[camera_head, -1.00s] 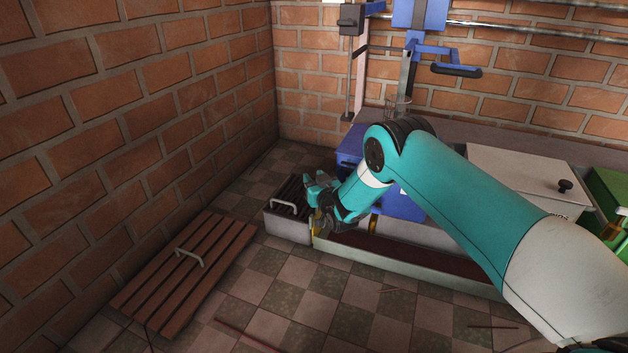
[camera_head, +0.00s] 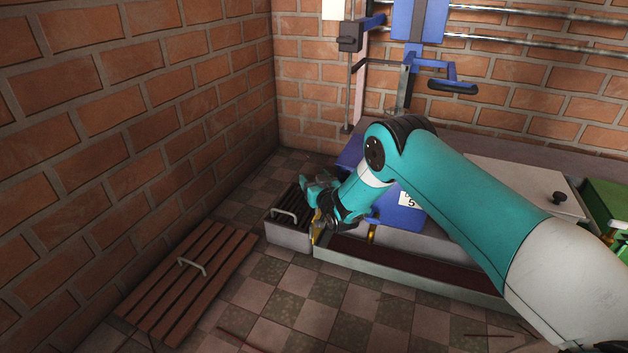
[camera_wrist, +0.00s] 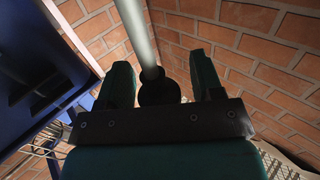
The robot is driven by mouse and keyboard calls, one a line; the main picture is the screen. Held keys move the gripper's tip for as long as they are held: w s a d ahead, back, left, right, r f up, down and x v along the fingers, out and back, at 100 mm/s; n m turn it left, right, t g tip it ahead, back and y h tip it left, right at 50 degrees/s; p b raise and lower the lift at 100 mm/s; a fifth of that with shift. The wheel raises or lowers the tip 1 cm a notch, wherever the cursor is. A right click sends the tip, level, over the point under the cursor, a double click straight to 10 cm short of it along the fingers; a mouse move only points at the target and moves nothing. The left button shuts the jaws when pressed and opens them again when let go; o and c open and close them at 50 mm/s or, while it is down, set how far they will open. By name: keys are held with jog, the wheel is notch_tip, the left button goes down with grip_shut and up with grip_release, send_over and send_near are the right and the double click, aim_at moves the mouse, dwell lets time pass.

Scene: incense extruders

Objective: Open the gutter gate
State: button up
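The gutter (camera_head: 410,279) is a long pale-edged channel with a dark reddish bed along the floor. At its left end, beside the grated box, stands a yellowish upright piece (camera_head: 317,229), which looks like the gate; my gripper partly covers it. My gripper (camera_head: 318,187) is just above and beside this piece; contact cannot be told. In the wrist view my gripper (camera_wrist: 162,80) has its two fingers apart. A pale grey rod (camera_wrist: 139,35) with a round black end (camera_wrist: 158,91) shows between them, touching neither finger visibly.
A grey box with a dark grate (camera_head: 290,202) and a handle adjoins the gutter's left end. A slatted brown wooden panel (camera_head: 183,290) lies near the left brick wall. A blue container (camera_head: 403,212) stands behind the gutter. The checkered floor (camera_head: 290,300) in front is mostly clear.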

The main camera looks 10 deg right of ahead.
jog(key=shift+s+r+p, duration=0.15)
jog(key=shift+s+p, duration=0.3)
jog(key=s+d+p, duration=0.2)
jog(key=s+p, duration=0.5)
jog(key=s, duration=0.9)
jog(key=shift+d+p, duration=0.35)
jog(key=shift+s, duration=0.1)
